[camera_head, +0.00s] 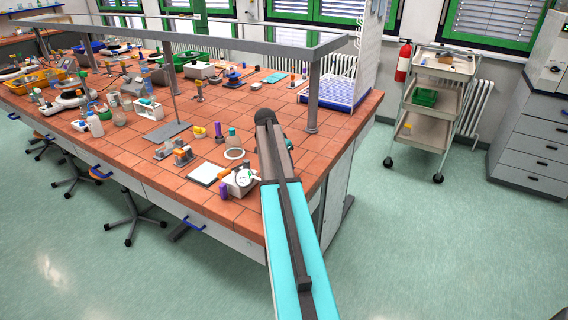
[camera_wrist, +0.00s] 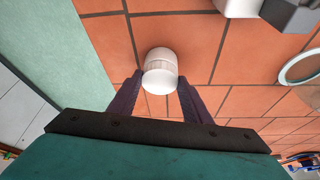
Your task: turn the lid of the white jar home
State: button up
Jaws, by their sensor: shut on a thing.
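The white jar (camera_wrist: 161,57) with its white lid (camera_wrist: 158,83) is in the wrist view, a short cylinder with a thin seam around it. It is over the tiled bench. My gripper (camera_wrist: 160,78) has its two dark fingers on either side of it, shut on it at about the lid. Whether the lid sits level or how far it is turned cannot be told. In the head view my arm reaches over the front right corner of the bench, and I cannot make out the jar or the fingertips there.
The tiled bench (camera_head: 262,98) has its edge close to the jar on the left in the wrist view. A metal shelf frame (camera_head: 313,95) stands behind.

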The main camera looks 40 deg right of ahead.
jog(key=shift+f, duration=0.15)
jog(key=o, duration=1.7)
jog(key=shift+o, duration=0.2)
jog(key=shift+r, duration=0.2)
jog(key=shift+r+p, duration=1.4)
jog(key=shift+r, duration=2.05)
jog(key=shift+s+f, duration=0.1)
